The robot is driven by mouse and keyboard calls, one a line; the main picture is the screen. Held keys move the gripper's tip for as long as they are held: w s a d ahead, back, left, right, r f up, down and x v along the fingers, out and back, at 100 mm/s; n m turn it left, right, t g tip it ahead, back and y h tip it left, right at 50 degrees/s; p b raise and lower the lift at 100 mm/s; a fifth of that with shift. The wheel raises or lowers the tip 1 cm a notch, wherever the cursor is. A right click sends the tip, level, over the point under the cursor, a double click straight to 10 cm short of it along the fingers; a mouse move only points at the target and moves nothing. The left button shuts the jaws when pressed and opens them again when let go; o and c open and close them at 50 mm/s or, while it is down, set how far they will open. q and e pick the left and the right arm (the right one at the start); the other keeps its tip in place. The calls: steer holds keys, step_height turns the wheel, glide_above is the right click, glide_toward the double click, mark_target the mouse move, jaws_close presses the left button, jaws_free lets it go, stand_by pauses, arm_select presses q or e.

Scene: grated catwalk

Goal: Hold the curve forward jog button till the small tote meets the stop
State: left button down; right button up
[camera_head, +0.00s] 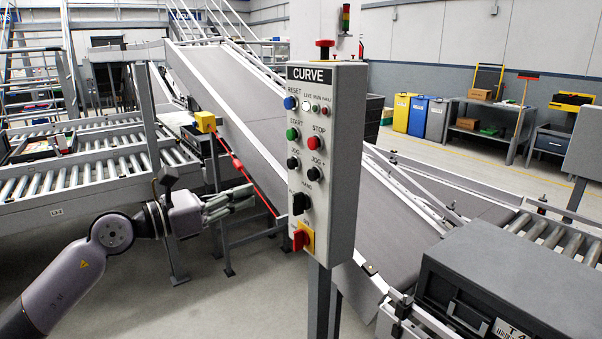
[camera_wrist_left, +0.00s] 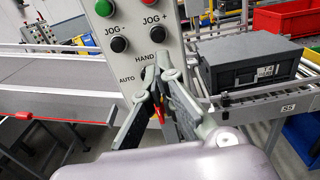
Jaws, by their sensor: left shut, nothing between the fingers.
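The grey control box marked CURVE (camera_head: 335,150) stands on a post in the middle of the head view. Its black JOG + button (camera_head: 314,171) is at the right, below the red STOP button. My left gripper (camera_head: 250,193) is left of the box, apart from it, fingers together and empty, pointing right. In the left wrist view the fingers (camera_wrist_left: 157,72) overlap the lower part of the panel face (camera_wrist_left: 140,62), below the JOG labels. A dark grey lidded tote (camera_head: 500,275) sits on the rollers at the right; a tote also shows in the wrist view (camera_wrist_left: 248,62). I cannot identify the stop.
A sloping grey belt (camera_head: 240,115) runs behind the box. Roller conveyors (camera_head: 95,170) stand at the left, with a yellow box and red cord (camera_head: 240,170) beside them. A yellow-red switch (camera_head: 303,237) and black selector (camera_head: 301,203) sit low on the panel.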

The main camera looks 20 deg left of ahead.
arm_select(q)
steer(key=p, duration=0.6)
glide_toward(312, 176)
steer(key=x, duration=0.6)
steer(key=shift+w+r, duration=0.1)
steer(key=shift+w, duration=0.1)
steer(key=shift+w+d, duration=0.3)
steer(key=shift+w, duration=0.05)
